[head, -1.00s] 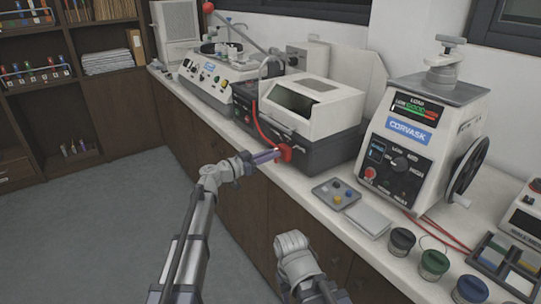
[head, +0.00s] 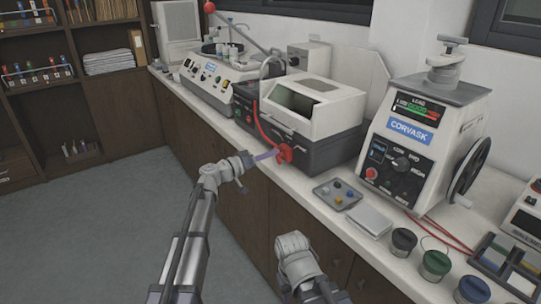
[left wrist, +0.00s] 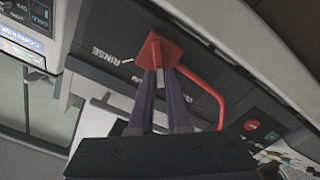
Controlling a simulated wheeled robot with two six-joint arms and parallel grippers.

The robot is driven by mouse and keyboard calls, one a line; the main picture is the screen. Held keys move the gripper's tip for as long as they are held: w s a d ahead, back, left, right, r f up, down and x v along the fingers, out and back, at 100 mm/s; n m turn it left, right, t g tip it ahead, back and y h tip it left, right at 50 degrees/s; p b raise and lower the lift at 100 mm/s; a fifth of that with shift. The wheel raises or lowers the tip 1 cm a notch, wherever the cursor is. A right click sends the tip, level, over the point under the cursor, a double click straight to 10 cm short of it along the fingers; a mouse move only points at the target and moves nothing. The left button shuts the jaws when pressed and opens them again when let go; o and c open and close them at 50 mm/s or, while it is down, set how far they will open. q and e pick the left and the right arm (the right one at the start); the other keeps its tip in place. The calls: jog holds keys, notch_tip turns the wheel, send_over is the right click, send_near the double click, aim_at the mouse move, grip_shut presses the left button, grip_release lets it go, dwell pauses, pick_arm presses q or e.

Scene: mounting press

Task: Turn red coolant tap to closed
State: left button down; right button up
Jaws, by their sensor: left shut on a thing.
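The red coolant tap (head: 286,153) sits on the front of the dark base of a white-lidded machine (head: 305,103). In the left wrist view the tap's red head (left wrist: 158,48) is next to the printed word RINSE, with a red hose curving beside it. My left gripper (head: 276,155) reaches in from the left and is shut on the tap. In the left wrist view its two dark fingers (left wrist: 160,72) come together at the red head and hide part of it. My right gripper is not in view; only a link of my right arm shows at the bottom.
The CORVASK press (head: 420,140) stands further right, with jars (head: 403,242) in front. Open floor lies left of the bench.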

pick_arm(q)
jog(key=shift+f+n, duration=0.1)
jog(key=shift+n, duration=0.6)
jog(key=c, duration=0.9)
grip_release()
jog(key=shift+a, duration=0.1)
jog(key=shift+v, duration=3.85)
